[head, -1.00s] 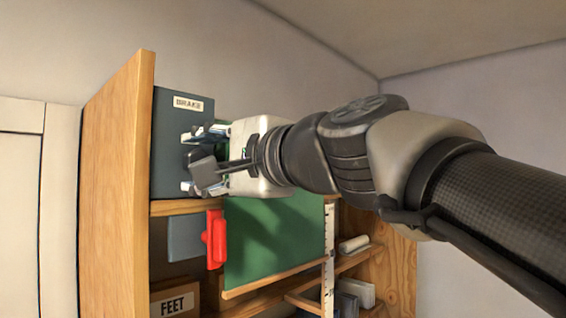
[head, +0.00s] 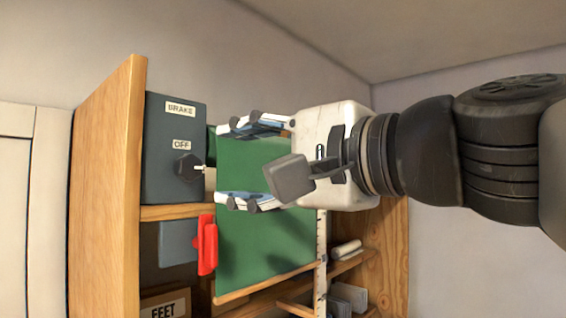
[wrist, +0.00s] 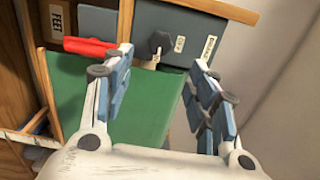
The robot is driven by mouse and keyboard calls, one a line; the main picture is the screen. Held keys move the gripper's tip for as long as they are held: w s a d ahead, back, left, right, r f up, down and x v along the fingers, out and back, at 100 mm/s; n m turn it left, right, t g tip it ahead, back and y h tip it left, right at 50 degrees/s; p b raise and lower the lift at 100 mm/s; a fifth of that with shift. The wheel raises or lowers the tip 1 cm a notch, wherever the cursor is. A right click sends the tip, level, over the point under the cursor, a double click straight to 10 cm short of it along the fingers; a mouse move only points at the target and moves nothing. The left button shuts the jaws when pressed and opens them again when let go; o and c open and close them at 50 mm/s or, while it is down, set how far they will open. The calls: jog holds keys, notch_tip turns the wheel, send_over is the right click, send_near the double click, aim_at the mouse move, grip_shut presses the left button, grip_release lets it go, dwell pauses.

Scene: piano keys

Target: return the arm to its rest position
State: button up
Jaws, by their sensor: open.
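My gripper (head: 236,163) is open and empty in the head view, its two fingers pointing left in front of the green board (head: 265,235). A grey box labelled BRAKE (head: 158,115) stands on the shelf to the left of the fingertips. Its dark knob (head: 187,168) is apart from the fingers, with a white pointer beside it and an OFF label above. In the wrist view the open fingers (wrist: 168,72) spread on either side, with the knob (wrist: 160,43) beyond them and the grey box (wrist: 205,25) behind.
A red handle (head: 207,246) sits on a grey box below the shelf. A box labelled FEET (head: 165,304) is at lower left. The wooden cabinet side (head: 105,190) stands at left. Rolled and block-shaped items (head: 346,250) lie on lower right shelves.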

jog(key=shift+s+d, duration=0.5)
jog(key=shift+d, duration=0.05)
jog(key=s+d+f+n+g+h+b, duration=0.3)
jog(key=f+b, duration=0.4)
jog(key=f, duration=1.2)
jog(key=s+d+f+h+b, duration=0.1)
jog(key=d+f+h+b, duration=0.4)
jog(key=f, duration=1.4)
jog(key=s+d+f+n+g+h+b, duration=0.25)
jog(key=f+b, duration=0.55)
jog(key=f, duration=1.1)
jog(key=s+d+f+n+h+b, duration=0.1)
jog(key=s+d+f+b, duration=0.2)
jog(key=f, duration=0.6)
jog(key=s+d+f+n+g+h+b, duration=0.1)
jog(key=s+d+f+h+b, duration=0.1)
jog(key=f, duration=0.7)
jog(key=shift+s+d+f+n+b, duration=0.15)
jog(key=shift+s+d+n+b, duration=0.35)
jog(key=shift+d+b, duration=0.65)
jog(key=shift+s+g, duration=0.1)
jog(key=shift+g, duration=0.15)
